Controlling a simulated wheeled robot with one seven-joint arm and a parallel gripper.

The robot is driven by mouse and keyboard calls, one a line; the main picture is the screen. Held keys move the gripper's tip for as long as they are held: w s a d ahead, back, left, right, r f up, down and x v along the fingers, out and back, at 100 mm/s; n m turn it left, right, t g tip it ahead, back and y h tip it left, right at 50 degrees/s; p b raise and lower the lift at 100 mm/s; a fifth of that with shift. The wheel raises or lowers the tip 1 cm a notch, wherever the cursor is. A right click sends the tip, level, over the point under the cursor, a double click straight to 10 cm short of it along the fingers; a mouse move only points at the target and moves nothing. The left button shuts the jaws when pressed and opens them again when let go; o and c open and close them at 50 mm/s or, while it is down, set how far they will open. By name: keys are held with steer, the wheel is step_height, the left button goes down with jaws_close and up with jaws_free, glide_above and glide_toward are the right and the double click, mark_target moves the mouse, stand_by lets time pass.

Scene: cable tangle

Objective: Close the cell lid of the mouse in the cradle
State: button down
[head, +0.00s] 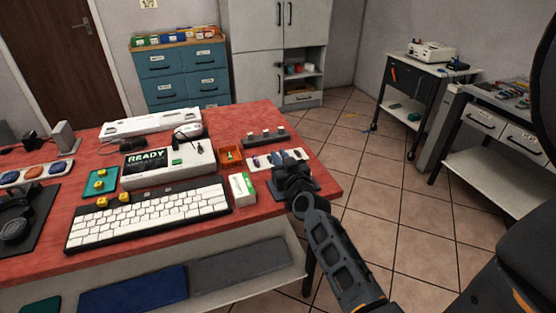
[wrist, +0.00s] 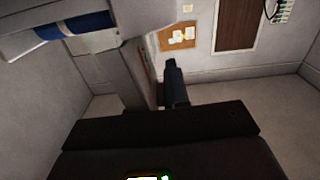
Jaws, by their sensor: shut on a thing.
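A white and dark mouse-like shape (head: 187,131) sits at the back right of the white unit (head: 165,165) whose display reads READY. It is too small to tell how its cell lid stands. My gripper (head: 291,176) is over the right end of the red table, right of and nearer than the mouse. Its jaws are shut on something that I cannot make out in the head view. In the wrist view a narrow dark piece (wrist: 175,82) stands up beyond a wide dark bar. The mouse cannot be made out there.
Tiled floor (head: 380,190) lies open to the right.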

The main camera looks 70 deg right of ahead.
steer(key=m, duration=0.1)
steer(key=s+d+m+b, duration=0.1)
steer(key=m, duration=0.1)
steer(key=shift+s+f+m, duration=0.1)
steer(key=shift+s+m, duration=0.05)
steer(key=shift+m, duration=0.15)
steer(key=m+b, duration=0.1)
steer(key=s+d+m+b, duration=0.1)
steer(key=m, duration=0.1)
steer(key=shift+s+d+f+m, duration=0.15)
steer(key=shift+s+f+m, duration=0.05)
steer(key=shift+f+m, duration=0.15)
steer(key=m+b, duration=0.1)
steer(key=s+d+f+m+b, duration=0.1)
steer(key=m, duration=0.1)
steer(key=shift+m, duration=0.25)
steer(key=shift+s+d+f+m+b, duration=0.2)
steer(key=shift+f+m+b, duration=0.1)
steer(key=shift+m, duration=0.5)
steer(key=shift+s+d+f+m+b, duration=0.1)
steer(key=shift+s+f+m+b, duration=0.15)
steer(key=shift+m, duration=0.55)
steer(key=c, duration=1.2)
jaws_free()
steer(key=shift+f, duration=0.1)
steer(key=shift+s, duration=0.1)
